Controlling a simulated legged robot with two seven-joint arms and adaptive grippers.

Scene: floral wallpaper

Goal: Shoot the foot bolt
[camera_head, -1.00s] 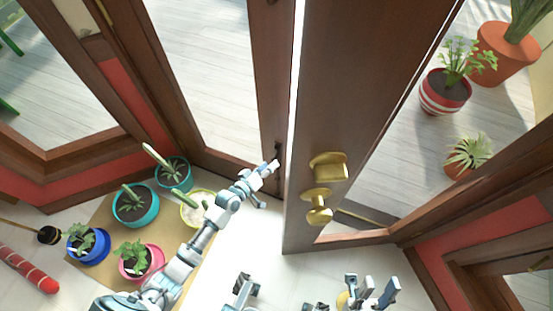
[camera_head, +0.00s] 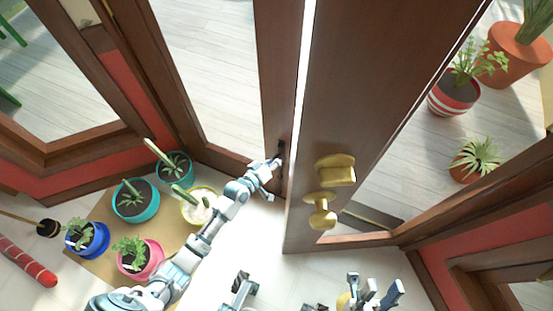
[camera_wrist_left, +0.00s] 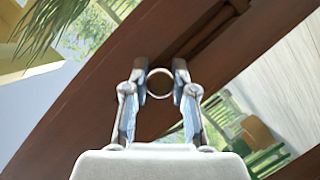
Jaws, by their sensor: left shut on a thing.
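The foot bolt (camera_head: 282,149) is a dark fitting low on the edge of the left door leaf (camera_head: 276,70). In the left wrist view its round metal ring (camera_wrist_left: 160,83) sits between my fingertips, with a dark rod behind it on the brown wood. My left gripper (camera_head: 275,165) reaches to the bolt and is shut on the ring; it also shows in the left wrist view (camera_wrist_left: 160,80). In the head view the fingers partly hide the bolt. My right gripper (camera_head: 374,288) is at the bottom edge, its fingers apart, away from the doors.
The right door leaf (camera_head: 350,90) carries a brass handle (camera_head: 321,211) and a brass plate (camera_head: 335,169) close to my left gripper. Several potted plants, including one in a pink pot (camera_head: 141,260), stand on a tan mat (camera_head: 101,213) beside my left arm.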

